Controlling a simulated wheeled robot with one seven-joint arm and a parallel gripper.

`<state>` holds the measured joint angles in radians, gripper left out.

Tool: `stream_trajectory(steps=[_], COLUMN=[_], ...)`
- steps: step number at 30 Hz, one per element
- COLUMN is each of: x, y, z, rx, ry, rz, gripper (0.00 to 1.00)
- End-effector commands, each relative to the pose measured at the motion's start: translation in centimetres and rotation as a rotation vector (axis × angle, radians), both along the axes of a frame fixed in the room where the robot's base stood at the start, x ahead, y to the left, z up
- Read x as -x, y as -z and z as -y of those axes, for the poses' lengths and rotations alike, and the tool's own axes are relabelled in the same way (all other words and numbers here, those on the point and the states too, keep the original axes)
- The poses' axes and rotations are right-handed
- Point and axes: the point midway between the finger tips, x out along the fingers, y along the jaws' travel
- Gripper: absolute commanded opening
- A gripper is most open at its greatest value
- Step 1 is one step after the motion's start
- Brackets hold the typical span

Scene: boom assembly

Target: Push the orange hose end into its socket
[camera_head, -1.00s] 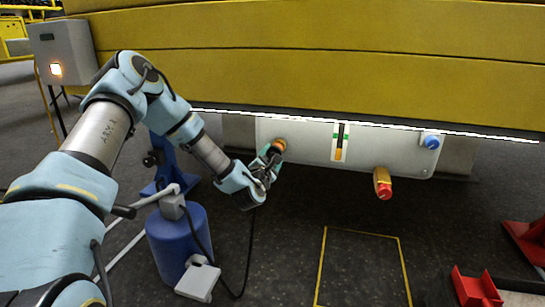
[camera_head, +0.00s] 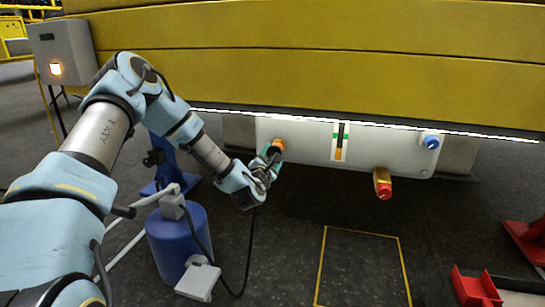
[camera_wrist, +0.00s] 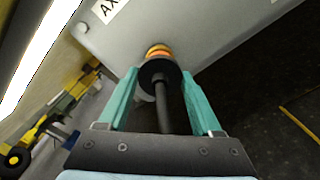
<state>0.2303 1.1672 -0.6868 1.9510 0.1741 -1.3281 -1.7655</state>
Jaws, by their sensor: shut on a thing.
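The orange hose end (camera_head: 278,144) is at the left part of the light grey panel under the yellow boom. My gripper (camera_head: 268,160) is shut on the hose end just in front of the panel. In the wrist view, my gripper's teal fingers (camera_wrist: 160,88) stand on either side of the black collar (camera_wrist: 159,73) and black hose (camera_wrist: 163,108). An orange and brass-coloured ring (camera_wrist: 158,51) shows between the collar and the panel. The socket itself is hidden behind the hose end, so I cannot tell how deep it sits.
A blue drum (camera_head: 178,240) stands below my arm. The floor inside the yellow outline (camera_head: 360,270) is clear.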

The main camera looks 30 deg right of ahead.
Motion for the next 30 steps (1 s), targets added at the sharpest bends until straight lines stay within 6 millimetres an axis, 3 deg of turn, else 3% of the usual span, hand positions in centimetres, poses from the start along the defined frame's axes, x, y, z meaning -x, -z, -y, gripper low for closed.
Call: stream_trajectory(steps=[13,14,22,30], x=[-0.64,-0.61,-0.59,-0.48], y=[-0.01,-0.02,0.01,0.05], z=[0.62,0.60,0.58,0.47], rx=[0.000,0.000,0.000,-0.001], ry=[0.001,0.000,0.000,0.001], rz=[0.001,0.000,0.000,-0.002], gripper=[0.17,0.69,1.00,1.00])
